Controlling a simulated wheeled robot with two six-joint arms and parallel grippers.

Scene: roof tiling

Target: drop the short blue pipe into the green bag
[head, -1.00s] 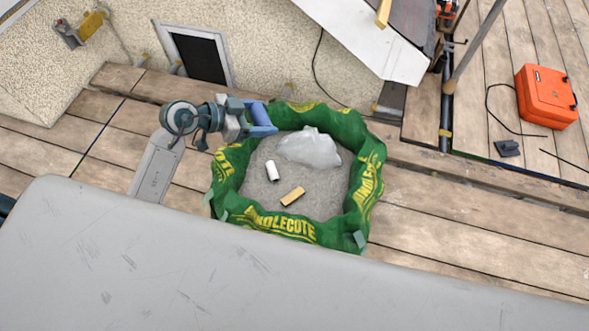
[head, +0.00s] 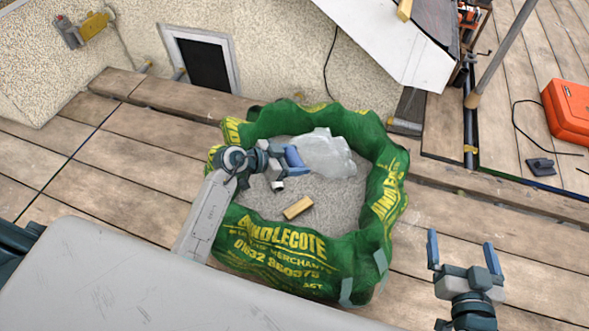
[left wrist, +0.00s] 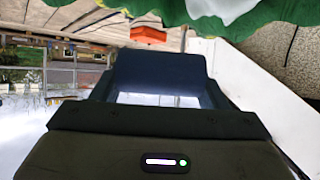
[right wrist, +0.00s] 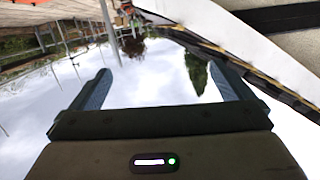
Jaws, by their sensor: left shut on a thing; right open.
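The open green bag (head: 375,255) with yellow lettering stands on the boards in the middle of the head view. My left gripper (head: 293,156) is over the inside of the bag. It is shut on a dark blue piece, seen between its fingers in the left wrist view, which looks like the short blue pipe (left wrist: 160,72). In the head view the pipe is hard to tell from the blue fingers. My right gripper (head: 462,250) is open and empty, to the right of the bag.
Inside the bag lie a crumpled clear plastic sheet (head: 328,155), a small white cylinder (head: 277,185) and a wooden block (head: 298,207) on grey material. An orange case (head: 568,112) sits at the right. The boards right of the bag are mostly clear.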

